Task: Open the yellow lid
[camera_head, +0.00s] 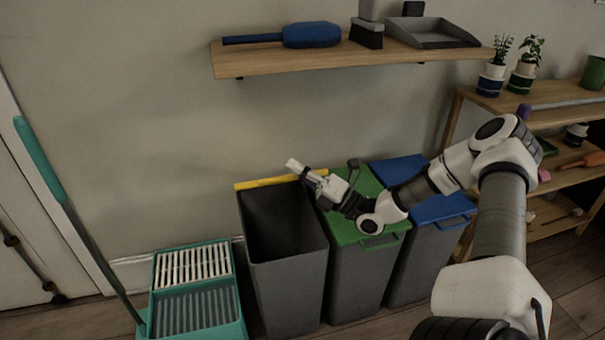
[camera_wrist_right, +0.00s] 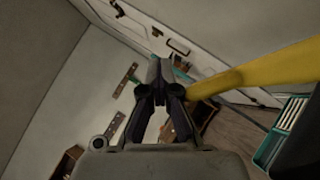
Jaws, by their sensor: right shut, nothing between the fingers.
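The left grey bin (camera_head: 285,265) stands open, and its dark inside shows from above. The yellow lid (camera_head: 266,182) shows as a thin strip along the bin's back rim, raised and seen nearly edge-on. My right gripper (camera_head: 294,166) is shut and empty, just above the right end of the yellow strip. In the right wrist view the shut fingers (camera_wrist_right: 160,75) point away, and the yellow lid (camera_wrist_right: 260,72) shows as a band to their right. I cannot tell whether the fingers touch the lid. My left gripper is not in view.
A green-lidded bin (camera_head: 350,238) and a blue-lidded bin (camera_head: 435,212) stand to the right, both closed, partly under my right arm. A teal mop bucket (camera_head: 200,285) stands at the left. A wooden shelf (camera_head: 300,66) hangs above. A plant rack (camera_head: 470,95) is at the right.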

